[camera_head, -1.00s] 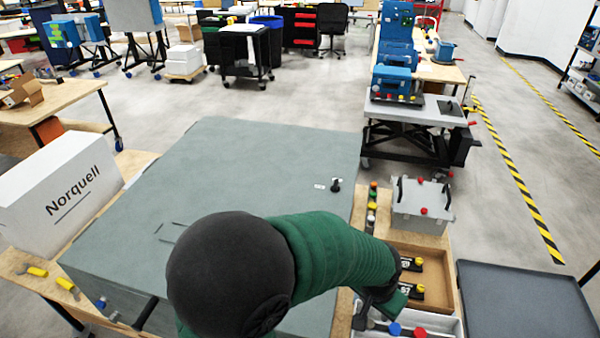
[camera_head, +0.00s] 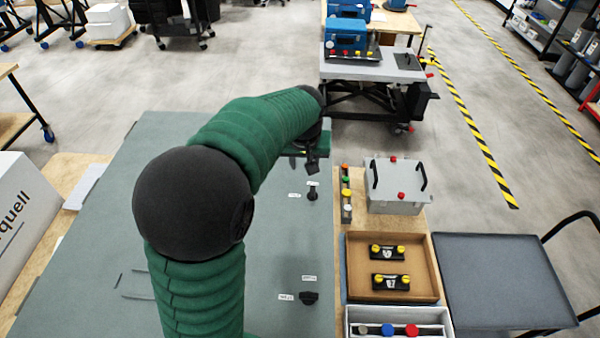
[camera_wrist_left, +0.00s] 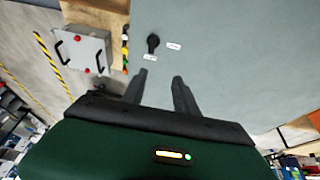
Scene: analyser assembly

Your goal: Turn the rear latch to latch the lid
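The lid is a large flat grey-green surface (camera_head: 275,255). Two black latch knobs sit near its right edge: the rear latch (camera_head: 312,193) farther off and a front latch (camera_head: 308,298) nearer me, each with two small white labels. The rear latch also shows in the left wrist view (camera_wrist_left: 153,43), ahead of the fingertips and apart from them. Its exact turn angle is too small to tell. My left gripper (camera_head: 311,167) hangs just beyond the rear latch. In the wrist view its two fingers (camera_wrist_left: 160,74) are apart with nothing between them. My right gripper is not in view.
Right of the lid stand a grey box (camera_head: 397,190) with black handles, a strip of coloured knobs (camera_head: 346,200), a wooden tray (camera_head: 436,268) with black parts, and a white bin (camera_head: 449,318). A dark cart (camera_head: 500,280) is at far right. A white box (camera_head: 25,220) stands left.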

